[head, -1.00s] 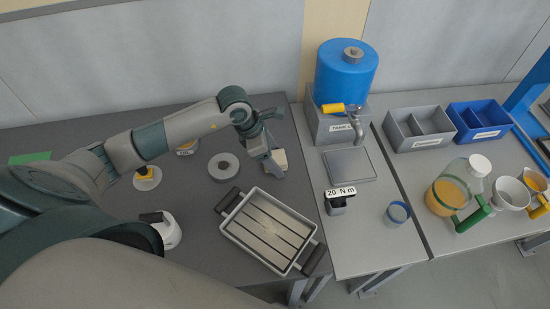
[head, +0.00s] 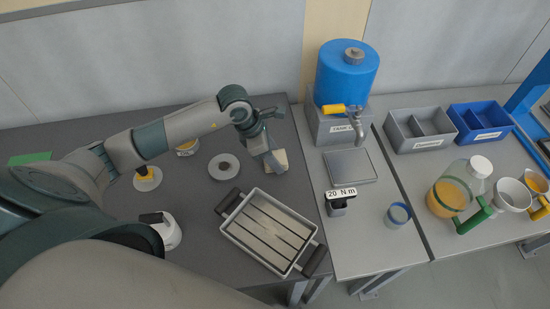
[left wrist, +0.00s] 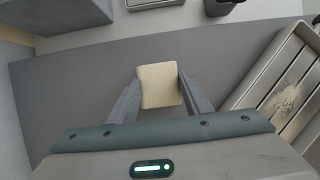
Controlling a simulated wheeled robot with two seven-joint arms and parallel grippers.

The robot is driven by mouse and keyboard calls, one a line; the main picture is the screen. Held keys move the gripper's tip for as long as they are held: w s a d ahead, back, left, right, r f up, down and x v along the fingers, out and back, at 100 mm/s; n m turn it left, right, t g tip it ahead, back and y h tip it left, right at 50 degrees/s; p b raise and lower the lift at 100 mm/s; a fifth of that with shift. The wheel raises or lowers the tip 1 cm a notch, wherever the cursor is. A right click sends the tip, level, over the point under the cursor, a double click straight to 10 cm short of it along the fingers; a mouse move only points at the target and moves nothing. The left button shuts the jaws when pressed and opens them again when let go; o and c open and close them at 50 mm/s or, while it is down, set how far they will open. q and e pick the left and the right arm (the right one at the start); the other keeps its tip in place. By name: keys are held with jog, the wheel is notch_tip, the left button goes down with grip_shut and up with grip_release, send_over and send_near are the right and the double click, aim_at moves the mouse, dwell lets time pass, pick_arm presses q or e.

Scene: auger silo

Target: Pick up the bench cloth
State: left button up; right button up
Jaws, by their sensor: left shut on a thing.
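The bench cloth (head: 280,160) is a small cream, folded-looking pad on the dark bench, just above the grey tray in the head view. In the left wrist view the cloth (left wrist: 159,85) shows a fine ribbed pattern and sits between the two fingers. My left gripper (head: 272,166) is shut on the cloth, with a finger along each side of it in the left wrist view (left wrist: 160,92). Whether the cloth still touches the bench I cannot tell. My right gripper is not in view.
A grey tray (head: 228,228) with black handles and slats stands close to the gripper. A grey ring (head: 223,167) lies to the left. A tank (head: 346,72) with a tap, a metal plate (head: 349,167) and a torque display (head: 341,193) stand to the right.

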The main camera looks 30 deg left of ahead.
aim_at(283, 159)
pick_arm(q)
jog(key=shift+r, duration=0.3)
jog(key=r+b, duration=0.1)
jog(key=d+r+b, duration=0.1)
jog(key=r, duration=0.1)
jog(key=shift+s+r, duration=0.1)
jog(key=shift+s, duration=0.05)
jog(key=s+d+r+b, duration=0.3)
jog(key=s+d+r, duration=0.2)
jog(key=d, duration=0.4)
jog(key=shift+d+r+b, duration=0.2)
jog(key=shift+r+b, duration=0.15)
jog(key=shift+r, duration=0.55)
jog(key=shift+o, duration=0.6)
